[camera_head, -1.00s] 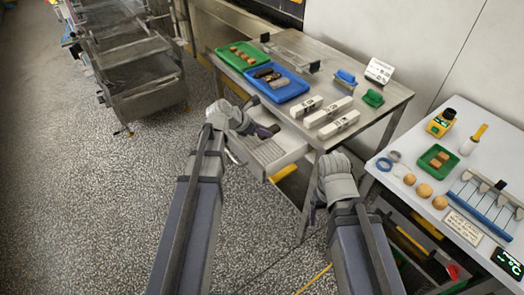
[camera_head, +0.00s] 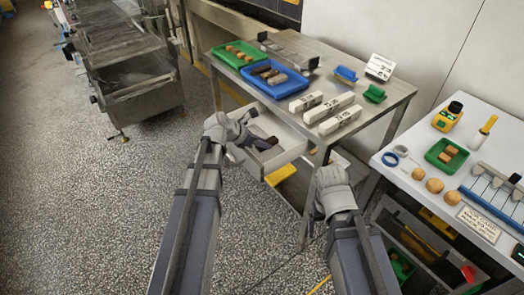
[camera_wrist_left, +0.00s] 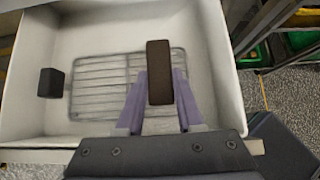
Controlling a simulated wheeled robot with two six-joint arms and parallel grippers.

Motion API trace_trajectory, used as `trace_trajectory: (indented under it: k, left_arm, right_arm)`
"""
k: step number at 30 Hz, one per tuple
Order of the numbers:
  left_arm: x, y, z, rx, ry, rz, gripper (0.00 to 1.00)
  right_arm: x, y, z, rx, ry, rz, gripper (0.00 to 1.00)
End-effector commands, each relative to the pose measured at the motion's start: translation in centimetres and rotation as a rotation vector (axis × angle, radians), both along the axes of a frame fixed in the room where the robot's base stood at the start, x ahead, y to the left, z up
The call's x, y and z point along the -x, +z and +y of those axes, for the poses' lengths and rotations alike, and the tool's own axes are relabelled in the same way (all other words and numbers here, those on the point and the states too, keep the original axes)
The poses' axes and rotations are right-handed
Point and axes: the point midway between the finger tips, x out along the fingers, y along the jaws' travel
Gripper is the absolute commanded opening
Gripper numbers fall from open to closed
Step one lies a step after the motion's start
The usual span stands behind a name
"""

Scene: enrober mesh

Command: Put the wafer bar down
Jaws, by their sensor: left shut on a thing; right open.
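My left gripper (camera_head: 246,138) is shut on a dark brown wafer bar (camera_wrist_left: 159,70). In the left wrist view the bar stands out between the two purple-grey fingers (camera_wrist_left: 158,105). It is over a white open drawer (camera_wrist_left: 95,32) of the steel table, with a wire mesh (camera_wrist_left: 107,72) on the drawer floor. The bar hides part of the mesh, and I cannot tell whether it touches it. A black block (camera_wrist_left: 50,82) is at the drawer's left side. My right gripper (camera_head: 332,178) is open and empty in front of the table; its fingertips are mostly hidden.
The steel table (camera_head: 345,70) holds a green tray (camera_head: 217,57), a blue tray (camera_head: 300,90) with dark bars, and several white blocks (camera_head: 337,120). A white side table (camera_head: 400,170) stands at right. The speckled floor (camera_head: 90,210) at left is clear.

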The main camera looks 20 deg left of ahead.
Motion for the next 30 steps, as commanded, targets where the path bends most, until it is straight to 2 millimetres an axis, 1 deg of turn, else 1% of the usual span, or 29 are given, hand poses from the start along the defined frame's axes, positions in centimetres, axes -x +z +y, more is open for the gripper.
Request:
trace_trajectory:
  k: [1,4,12,17,18,25,30]
  left_arm:
    - [0.0,-1.4,0.0,0.000,0.000,0.000,0.05]
    - [0.0,-2.3,0.0,0.000,0.000,0.000,0.05]
    - [0.0,-2.1,0.0,0.000,0.000,0.000,0.05]
    - [0.0,-2.6,0.0,0.000,0.000,0.000,0.05]
    - [0.0,-2.5,0.0,0.000,0.000,0.000,0.40]
    - [0.0,-2.4,0.0,0.000,0.000,0.000,0.66]
    - [0.0,-2.4,0.0,0.000,0.000,0.000,0.66]
  right_arm:
    - [0.0,-1.4,0.0,0.000,0.000,0.000,0.85]
    - [0.0,-2.3,0.0,0.000,0.000,0.000,0.85]
    - [0.0,-2.1,0.0,0.000,0.000,0.000,0.85]
    - [0.0,-2.6,0.0,0.000,0.000,0.000,0.85]
    - [0.0,-2.5,0.0,0.000,0.000,0.000,0.85]
    - [0.0,-2.4,0.0,0.000,0.000,0.000,0.85]
    - [0.0,-2.4,0.0,0.000,0.000,0.000,0.85]
